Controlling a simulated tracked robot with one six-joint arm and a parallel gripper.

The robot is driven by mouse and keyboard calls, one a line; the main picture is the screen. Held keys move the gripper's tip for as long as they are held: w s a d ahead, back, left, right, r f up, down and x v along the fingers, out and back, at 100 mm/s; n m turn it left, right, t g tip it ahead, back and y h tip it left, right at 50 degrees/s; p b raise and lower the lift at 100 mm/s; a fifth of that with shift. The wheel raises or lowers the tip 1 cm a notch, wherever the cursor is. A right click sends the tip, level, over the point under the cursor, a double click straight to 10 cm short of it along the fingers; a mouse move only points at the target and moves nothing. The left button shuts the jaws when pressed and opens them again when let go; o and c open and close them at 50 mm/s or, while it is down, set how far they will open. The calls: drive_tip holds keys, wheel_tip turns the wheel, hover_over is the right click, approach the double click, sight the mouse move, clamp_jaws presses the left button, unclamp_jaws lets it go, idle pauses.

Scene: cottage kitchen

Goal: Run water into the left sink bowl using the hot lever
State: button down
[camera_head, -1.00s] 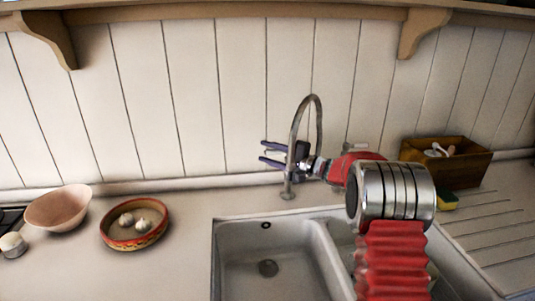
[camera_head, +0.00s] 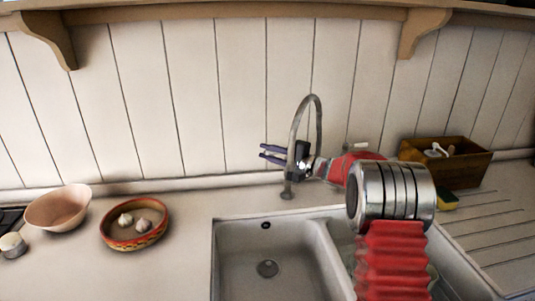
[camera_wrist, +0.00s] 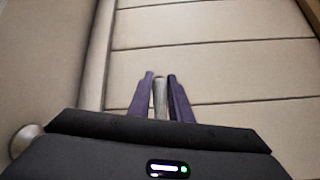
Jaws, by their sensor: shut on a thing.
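The tap (camera_head: 293,140) is a tall curved grey spout behind the sink. My gripper (camera_head: 268,152) reaches past it from the right, with its dark purple fingers pointing left. In the wrist view, my gripper (camera_wrist: 160,76) is shut on a slim pale grey bar, which I take to be the hot lever (camera_wrist: 160,97). In the head view the lever is hidden by the fingers and spout. The left sink bowl (camera_head: 245,252) is pale, with a round drain at its bottom, and no water shows in it. My arm covers part of the right bowl.
A pink bowl (camera_head: 58,208) and a red-rimmed dish (camera_head: 107,236) holding garlic stand on the left counter. A wooden box (camera_head: 470,168) and a yellow-green sponge (camera_head: 447,201) sit on the right by the draining grooves. The plank wall is close behind the tap.

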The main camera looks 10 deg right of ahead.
drive_tip(key=shift+s+f+n+g+y, duration=0.25)
drive_tip(key=shift+f+n+g+y, duration=0.05)
drive_tip(key=shift+s+d+f+n+g+y, duration=0.1)
drive_tip(key=shift+s+d+n+g+y, duration=0.15)
drive_tip(key=shift+s+n+g+y, duration=0.85)
drive_tip(key=shift+s+d+r+n+g+y, duration=0.1)
drive_tip(key=shift+s+d+n+g+y, duration=0.2)
drive_tip(key=shift+n+g, duration=1.35)
drive_tip(key=shift+s+d+f+n+g+y, duration=0.15)
drive_tip(key=shift+s+n+g+y, duration=0.6)
drive_tip(key=shift+g, duration=1.4)
drive_tip(key=shift+s+d+g, duration=0.1)
drive_tip(key=shift+g, duration=0.2)
drive_tip(key=c, duration=1.9)
unclamp_jaws()
drive_tip(key=shift+o, duration=1.3)
drive_tip(key=shift+r, duration=0.25)
drive_tip(key=shift+d, duration=0.1)
